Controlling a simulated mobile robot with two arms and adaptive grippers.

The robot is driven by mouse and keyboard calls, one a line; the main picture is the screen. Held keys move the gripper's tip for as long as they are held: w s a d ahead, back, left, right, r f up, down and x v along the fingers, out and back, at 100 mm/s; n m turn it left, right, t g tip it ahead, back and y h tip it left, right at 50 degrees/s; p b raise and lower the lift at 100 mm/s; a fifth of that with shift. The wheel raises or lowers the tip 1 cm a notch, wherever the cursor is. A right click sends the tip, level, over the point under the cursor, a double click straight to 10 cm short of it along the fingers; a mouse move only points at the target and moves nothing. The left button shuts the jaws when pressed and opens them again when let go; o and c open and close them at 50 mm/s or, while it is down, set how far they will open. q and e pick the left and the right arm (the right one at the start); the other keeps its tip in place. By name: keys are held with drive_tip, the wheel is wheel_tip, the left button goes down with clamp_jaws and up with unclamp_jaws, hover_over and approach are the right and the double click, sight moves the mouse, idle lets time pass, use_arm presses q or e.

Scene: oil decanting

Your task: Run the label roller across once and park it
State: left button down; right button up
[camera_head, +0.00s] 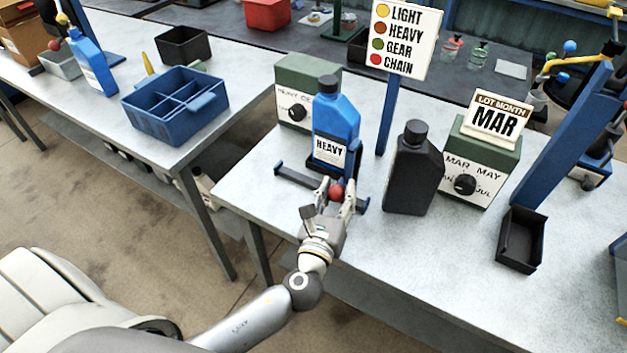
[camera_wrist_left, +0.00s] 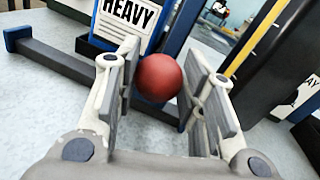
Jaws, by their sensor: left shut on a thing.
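The label roller shows as a red ball knob (camera_head: 336,192) on a dark blue frame with a rail (camera_head: 297,176) in front of the blue bottle. My left gripper (camera_head: 337,190) is shut on the red knob, which also shows between the fingers in the left wrist view (camera_wrist_left: 160,77). The blue bottle (camera_head: 337,118) stands upright behind the rail, with a white HEAVY label (camera_head: 329,152) on its front. The label also shows in the left wrist view (camera_wrist_left: 130,14). The roller itself is hidden by the gripper. My right gripper is not in view.
A black bottle (camera_head: 413,172) stands close to the right of the rail. Two green dial boxes (camera_head: 300,75) (camera_head: 466,148), a colour sign (camera_head: 401,38) and a black tray (camera_head: 521,240) stand on the table (camera_head: 440,265). A blue crate (camera_head: 175,104) sits on the left table.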

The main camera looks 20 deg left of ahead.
use_arm(q)
drive_tip(key=shift+s+d+f, duration=0.1)
drive_tip(key=shift+d, duration=0.9)
drive_tip(key=c, duration=1)
unclamp_jaws()
drive_tip(key=shift+d, duration=0.1)
drive_tip(key=shift+s, duration=0.1)
drive_tip(key=s, duration=0.4)
drive_tip(key=s+d, duration=0.1)
drive_tip(key=s, duration=0.6)
drive_tip(key=shift+s+d, duration=0.2)
drive_tip(key=shift+s, duration=0.15)
